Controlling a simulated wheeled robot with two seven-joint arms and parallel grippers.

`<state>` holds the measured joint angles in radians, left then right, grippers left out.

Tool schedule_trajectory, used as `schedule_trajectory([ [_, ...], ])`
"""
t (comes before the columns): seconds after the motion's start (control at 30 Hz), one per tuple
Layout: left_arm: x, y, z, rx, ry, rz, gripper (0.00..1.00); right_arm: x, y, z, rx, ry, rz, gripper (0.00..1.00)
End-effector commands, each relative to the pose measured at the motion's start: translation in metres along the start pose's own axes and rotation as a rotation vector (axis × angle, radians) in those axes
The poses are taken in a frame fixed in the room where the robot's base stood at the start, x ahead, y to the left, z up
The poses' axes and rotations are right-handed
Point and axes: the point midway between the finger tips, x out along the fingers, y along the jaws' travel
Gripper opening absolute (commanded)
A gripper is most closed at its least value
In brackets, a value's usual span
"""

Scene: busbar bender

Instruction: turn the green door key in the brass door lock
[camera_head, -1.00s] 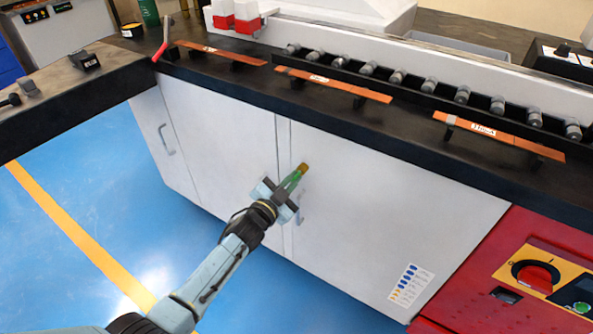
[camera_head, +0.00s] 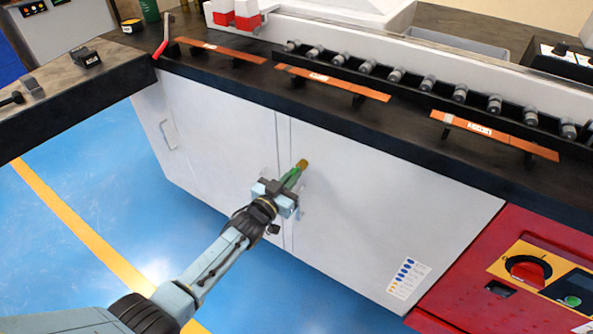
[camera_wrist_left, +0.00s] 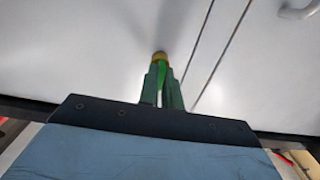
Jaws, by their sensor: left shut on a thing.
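The green door key (camera_head: 290,178) is held in my left gripper (camera_head: 286,184), which is shut on it in front of the white cabinet door (camera_head: 380,205). The brass door lock (camera_head: 302,164) sits on that door at the key's far end. In the left wrist view the key (camera_wrist_left: 162,80) shows between the two fingers (camera_wrist_left: 162,88), and the brass lock (camera_wrist_left: 159,56) is right beyond it. The key's tip is hidden, and key and lock look in contact. I cannot tell how deep the key sits. My right gripper is not in view.
A black worktop (camera_head: 330,112) runs above the doors, with copper bars (camera_head: 335,82) on stands. A red panel with a rotary switch (camera_head: 527,270) is at lower right. A door handle (camera_head: 168,134) sticks out at left. The blue floor (camera_head: 110,200) is clear.

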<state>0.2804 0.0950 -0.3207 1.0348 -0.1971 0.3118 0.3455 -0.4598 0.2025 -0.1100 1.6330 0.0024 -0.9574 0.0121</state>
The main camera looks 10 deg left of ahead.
Motion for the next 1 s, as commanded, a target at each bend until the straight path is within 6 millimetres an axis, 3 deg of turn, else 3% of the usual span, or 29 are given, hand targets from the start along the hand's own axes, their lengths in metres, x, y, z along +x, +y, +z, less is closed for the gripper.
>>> schedule_trajectory([
  [0.07,0.001,0.0,-0.003,-0.111,0.0,0.002,0.0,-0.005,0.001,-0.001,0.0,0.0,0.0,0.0],
  [0.3,0.0,0.0,-0.001,-0.142,0.001,0.0,0.31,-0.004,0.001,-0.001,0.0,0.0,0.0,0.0],
  [0.67,-0.006,0.0,-0.001,-0.141,-0.001,0.0,0.31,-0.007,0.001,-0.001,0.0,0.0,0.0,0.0],
  [0.77,-0.02,0.0,-0.001,-0.141,-0.002,0.0,0.31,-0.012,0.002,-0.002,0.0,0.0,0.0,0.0],
  [1.0,-0.072,0.0,-0.002,-0.141,-0.003,0.0,0.31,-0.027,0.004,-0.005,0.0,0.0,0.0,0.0],
])
